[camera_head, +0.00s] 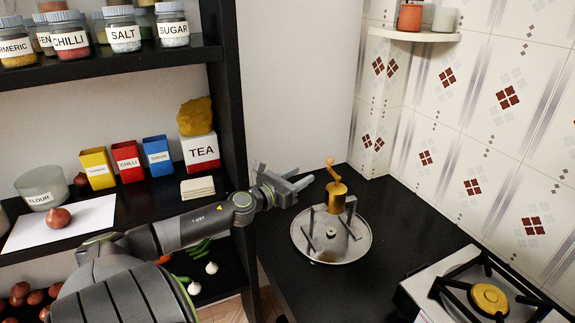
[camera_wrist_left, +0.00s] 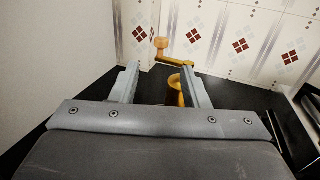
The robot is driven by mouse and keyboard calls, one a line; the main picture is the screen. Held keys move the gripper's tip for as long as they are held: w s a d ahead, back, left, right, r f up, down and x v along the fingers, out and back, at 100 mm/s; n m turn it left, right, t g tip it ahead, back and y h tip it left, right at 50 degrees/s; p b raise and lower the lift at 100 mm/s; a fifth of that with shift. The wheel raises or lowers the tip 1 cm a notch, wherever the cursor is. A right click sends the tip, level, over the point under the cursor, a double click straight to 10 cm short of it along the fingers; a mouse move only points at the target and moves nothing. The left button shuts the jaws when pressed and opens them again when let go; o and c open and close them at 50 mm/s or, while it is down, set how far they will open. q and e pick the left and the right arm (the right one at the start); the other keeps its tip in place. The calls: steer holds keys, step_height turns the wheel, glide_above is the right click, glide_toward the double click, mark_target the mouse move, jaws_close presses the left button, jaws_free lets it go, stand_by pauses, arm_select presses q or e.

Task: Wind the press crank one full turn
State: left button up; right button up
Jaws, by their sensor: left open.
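The press (camera_head: 331,232) stands on the black counter, a round metal base with upright grey bars and a brass-coloured cylinder (camera_head: 337,197). Its crank (camera_head: 331,171) sits on top with a wooden-looking knob. In the left wrist view the crank (camera_wrist_left: 177,54) shows beyond the fingers, its knob between them and its arm reaching behind the right finger. My left gripper (camera_head: 297,181) is open and empty, to the left of the crank and apart from it in the head view. The right gripper is not in view.
A black shelf unit (camera_head: 232,100) with jars, spice boxes and a flour bowl stands left of the counter. A stove (camera_head: 489,298) is at the lower right. The tiled wall (camera_head: 480,130) is behind. The counter (camera_head: 400,215) between press and stove is clear.

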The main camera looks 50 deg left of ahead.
arm_select(q)
steer(key=shift+s+d+b, duration=0.15)
steer(key=shift+s+b, duration=0.45)
steer(key=shift+s, duration=0.4)
steer(key=shift+s+d+b, duration=0.1)
steer(key=shift+s+b, duration=0.45)
steer(key=shift+s, duration=0.45)
